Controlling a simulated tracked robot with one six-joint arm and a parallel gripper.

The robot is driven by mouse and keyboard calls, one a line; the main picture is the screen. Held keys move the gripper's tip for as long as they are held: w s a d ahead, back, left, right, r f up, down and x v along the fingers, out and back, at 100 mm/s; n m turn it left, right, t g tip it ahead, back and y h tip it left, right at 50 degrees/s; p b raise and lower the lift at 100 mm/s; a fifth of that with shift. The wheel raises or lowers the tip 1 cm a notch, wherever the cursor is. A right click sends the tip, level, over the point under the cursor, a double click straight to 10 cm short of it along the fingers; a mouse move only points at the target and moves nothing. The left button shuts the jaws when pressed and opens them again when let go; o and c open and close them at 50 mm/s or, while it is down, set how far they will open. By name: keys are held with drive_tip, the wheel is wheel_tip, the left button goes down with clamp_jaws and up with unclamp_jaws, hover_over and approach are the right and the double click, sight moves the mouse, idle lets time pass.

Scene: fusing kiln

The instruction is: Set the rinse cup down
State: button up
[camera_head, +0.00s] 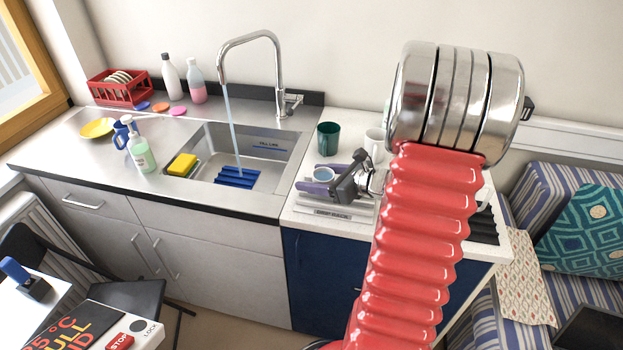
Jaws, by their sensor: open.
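A small light blue cup (323,175), which I take as the rinse cup, is upright on or just above the white counter, right of the sink. My gripper (309,177) reaches in from the right, with its purple fingers on either side of this cup. The jaws are open. The fingers hide part of the cup, and I cannot tell whether they touch it. A pale labelled ribbed piece (333,211) lies at the counter's front, just below the gripper.
A dark green cup (328,138) and a white mug (374,143) stand behind my gripper. The steel sink (272,150) on the left has running water from the tap (279,70). My red arm hides much of the right counter.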

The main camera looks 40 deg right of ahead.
sight(332, 181)
drive_tip(key=v, duration=1)
drive_tip(key=shift+s+d+r, duration=0.1)
drive_tip(key=shift+s+d, duration=0.05)
drive_tip(key=shift+s, duration=0.25)
idle(0.4)
drive_tip(key=shift+n, duration=0.4)
drive_tip(key=f, duration=0.1)
drive_tip(key=s+a+f+n+g, duration=0.1)
drive_tip(key=s+a+f+n, duration=0.1)
drive_tip(key=shift+f+g+y, duration=0.1)
drive_tip(key=shift+g+y, duration=0.3)
drive_tip(key=s+a+n+g, duration=0.1)
drive_tip(key=s+a+f+n+g, duration=0.1)
drive_tip(key=a+n, duration=0.1)
drive_tip(key=shift+s+f+n+y, duration=0.2)
drive_tip(key=shift+n+y, duration=0.1)
drive_tip(key=s+a+r+n+g+h, duration=0.1)
drive_tip(key=a+r+n, duration=0.3)
drive_tip(key=a+n, duration=0.5)
drive_tip(key=s+a+r+n+g+h, duration=0.1)
drive_tip(key=a+r+n+h, duration=0.1)
drive_tip(key=a+r+n, duration=0.3)
drive_tip(key=s+a+r+n+g+h, duration=0.1)
drive_tip(key=a+r+n, duration=0.3)
drive_tip(key=a+n, duration=0.8)
drive_tip(key=shift+s+a+r+n+g+h, duration=0.2)
drive_tip(key=shift+a+n+g+h, duration=0.1)
drive_tip(key=shift+a+h, duration=0.15)
